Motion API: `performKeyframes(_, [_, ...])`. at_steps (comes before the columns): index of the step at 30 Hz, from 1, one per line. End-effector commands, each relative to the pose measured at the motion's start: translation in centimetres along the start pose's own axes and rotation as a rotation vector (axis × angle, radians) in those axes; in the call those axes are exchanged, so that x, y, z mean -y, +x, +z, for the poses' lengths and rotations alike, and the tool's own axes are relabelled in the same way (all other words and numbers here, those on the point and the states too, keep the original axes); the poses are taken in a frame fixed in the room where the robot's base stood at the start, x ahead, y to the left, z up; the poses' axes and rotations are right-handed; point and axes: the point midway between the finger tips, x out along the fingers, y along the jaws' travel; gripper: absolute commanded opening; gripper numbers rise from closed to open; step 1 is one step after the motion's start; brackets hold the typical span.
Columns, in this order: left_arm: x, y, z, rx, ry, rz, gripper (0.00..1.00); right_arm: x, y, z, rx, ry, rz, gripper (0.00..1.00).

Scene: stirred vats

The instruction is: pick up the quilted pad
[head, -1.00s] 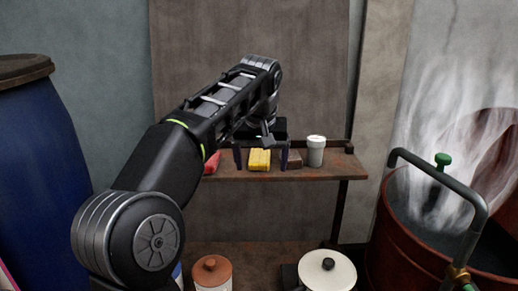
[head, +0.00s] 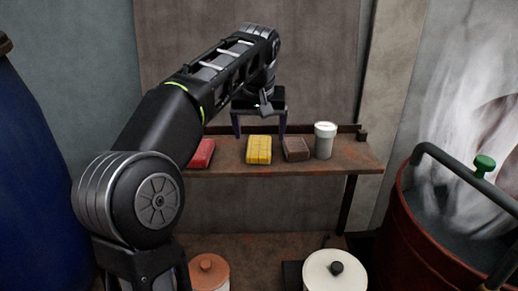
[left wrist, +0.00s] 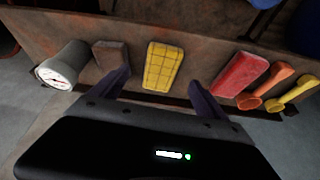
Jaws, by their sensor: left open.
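The quilted pad appears to be the yellow block with a grid of lines (head: 259,150), lying on the rusty shelf (head: 225,165). It also shows in the left wrist view (left wrist: 162,66). My left gripper (head: 260,135) is open and empty, above and behind the pad in the head view. In the left wrist view its two fingers (left wrist: 160,86) stand apart, one to each side of the pad's near end. I cannot tell the exact height gap. My right gripper is not in view.
A red block (head: 202,153) lies left of the pad; a brown block (head: 296,149) and a white cylinder with a dial (head: 325,141) stand to the right. The left wrist view also shows an orange scoop (left wrist: 266,87) and a yellow scoop (left wrist: 293,94). A steaming red vat (head: 430,235) is at right.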

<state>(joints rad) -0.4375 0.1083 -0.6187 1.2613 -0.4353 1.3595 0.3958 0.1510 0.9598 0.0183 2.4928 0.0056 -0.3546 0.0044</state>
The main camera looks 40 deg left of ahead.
Motion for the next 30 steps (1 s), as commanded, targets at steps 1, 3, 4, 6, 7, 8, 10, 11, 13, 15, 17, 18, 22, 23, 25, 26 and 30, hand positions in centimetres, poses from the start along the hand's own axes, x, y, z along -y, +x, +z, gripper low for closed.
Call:
performKeyframes(1, [0.0, 0.6, 0.0, 0.001, 0.000, -0.001, 0.85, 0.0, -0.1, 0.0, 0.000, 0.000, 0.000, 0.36])
performKeyframes(3, [0.0, 1.1, 0.0, 0.002, 0.000, 0.000, 0.85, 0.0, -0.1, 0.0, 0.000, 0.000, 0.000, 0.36])
performKeyframes(4, [0.0, 1.3, 0.0, 0.001, 0.000, 0.001, 0.85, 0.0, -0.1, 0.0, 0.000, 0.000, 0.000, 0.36])
performKeyframes(6, [0.0, 1.4, 0.0, -0.001, 0.000, 0.001, 0.85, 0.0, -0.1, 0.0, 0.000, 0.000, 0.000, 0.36])
performKeyframes(7, [0.0, 1.3, 0.0, -0.001, 0.000, 0.002, 0.85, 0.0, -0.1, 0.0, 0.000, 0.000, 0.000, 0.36])
performKeyframes(8, [0.0, 1.3, 0.0, -0.001, 0.000, 0.001, 0.85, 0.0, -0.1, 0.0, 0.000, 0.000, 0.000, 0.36])
performKeyframes(10, [0.0, 1.3, 0.0, -0.001, 0.000, 0.001, 0.85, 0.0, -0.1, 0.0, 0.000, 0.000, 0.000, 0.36])
performKeyframes(11, [0.0, 1.3, 0.0, -0.001, 0.000, 0.001, 0.85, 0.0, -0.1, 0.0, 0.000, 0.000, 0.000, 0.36])
performKeyframes(13, [0.0, 1.4, 0.0, 0.000, 0.000, 0.001, 0.85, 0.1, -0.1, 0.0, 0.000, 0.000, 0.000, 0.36])
performKeyframes(15, [0.1, 1.8, 0.0, 0.002, 0.000, 0.000, 0.85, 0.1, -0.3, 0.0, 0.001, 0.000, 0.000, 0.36])
performKeyframes(17, [0.2, 2.4, -0.1, 0.002, 0.000, -0.001, 0.85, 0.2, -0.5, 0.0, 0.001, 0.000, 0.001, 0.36])
performKeyframes(18, [0.2, 2.8, -0.1, 0.003, 0.000, -0.002, 0.85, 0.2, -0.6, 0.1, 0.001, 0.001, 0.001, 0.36])
performKeyframes(22, [0.4, 4.8, -0.2, 0.003, 0.001, -0.001, 0.85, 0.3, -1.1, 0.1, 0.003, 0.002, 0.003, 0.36])
performKeyframes(23, [0.4, 5.3, -0.2, 0.003, 0.001, -0.001, 0.85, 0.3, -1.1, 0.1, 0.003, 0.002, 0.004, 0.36])
performKeyframes(25, [0.4, 6.0, -0.2, 0.001, 0.000, -0.001, 0.85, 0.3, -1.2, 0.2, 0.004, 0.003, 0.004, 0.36])
performKeyframes(26, [0.4, 6.3, -0.2, 0.001, 0.000, -0.001, 0.85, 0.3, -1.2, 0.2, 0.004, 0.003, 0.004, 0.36])
performKeyframes(30, [0.4, 6.6, -0.2, 0.000, -0.001, 0.001, 0.85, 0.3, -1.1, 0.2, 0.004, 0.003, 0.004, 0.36])
